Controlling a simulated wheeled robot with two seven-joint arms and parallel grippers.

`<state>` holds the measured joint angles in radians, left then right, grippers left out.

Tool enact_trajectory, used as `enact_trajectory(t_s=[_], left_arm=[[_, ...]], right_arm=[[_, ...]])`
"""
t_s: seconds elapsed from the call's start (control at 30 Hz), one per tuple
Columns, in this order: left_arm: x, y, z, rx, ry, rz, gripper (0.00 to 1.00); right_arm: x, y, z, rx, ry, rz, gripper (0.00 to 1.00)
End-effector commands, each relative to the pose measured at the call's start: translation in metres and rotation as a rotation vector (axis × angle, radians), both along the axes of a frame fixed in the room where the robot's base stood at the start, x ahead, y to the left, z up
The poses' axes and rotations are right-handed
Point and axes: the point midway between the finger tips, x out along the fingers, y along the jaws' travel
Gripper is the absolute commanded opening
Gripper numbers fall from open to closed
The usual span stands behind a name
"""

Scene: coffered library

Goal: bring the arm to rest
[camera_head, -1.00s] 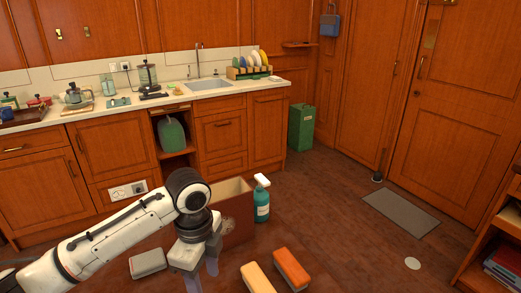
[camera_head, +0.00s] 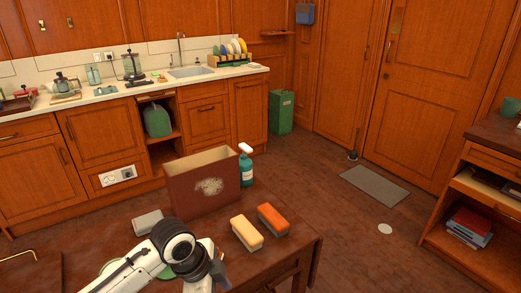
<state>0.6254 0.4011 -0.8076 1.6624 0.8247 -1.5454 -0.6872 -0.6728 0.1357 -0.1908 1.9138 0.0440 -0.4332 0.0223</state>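My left arm comes in from the lower left, a white and black arm over the brown table (camera_head: 297,247). Its gripper (camera_head: 218,279) is at the bottom middle, partly hidden by the black wrist and cut off by the lower edge. I cannot tell whether its fingers are apart, and I see nothing clearly held. It is in front of a yellow-topped brush (camera_head: 246,233) and an orange-topped brush (camera_head: 273,220). My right gripper is not in view.
On the table stand an open brown box (camera_head: 204,183), a teal spray bottle (camera_head: 246,166) and a grey block (camera_head: 147,222). Green round things show partly beside the arm. The table's right edge is clear. A counter (camera_head: 107,97) and a green bin (camera_head: 281,112) stand behind.

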Motion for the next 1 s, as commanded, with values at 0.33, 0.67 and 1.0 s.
enact_trajectory(t_s=[0.33,0.67,1.0], left_arm=[[-0.046,-0.035,-0.083,-0.348,-0.038,0.516,0.49],[-0.126,0.036,-0.139,-0.510,-0.140,1.073,0.49],[-0.176,0.085,-0.147,-0.521,-0.226,1.252,0.49]], right_arm=[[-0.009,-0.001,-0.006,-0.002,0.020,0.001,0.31],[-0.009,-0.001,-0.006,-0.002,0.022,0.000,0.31],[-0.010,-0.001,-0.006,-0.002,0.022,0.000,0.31]])
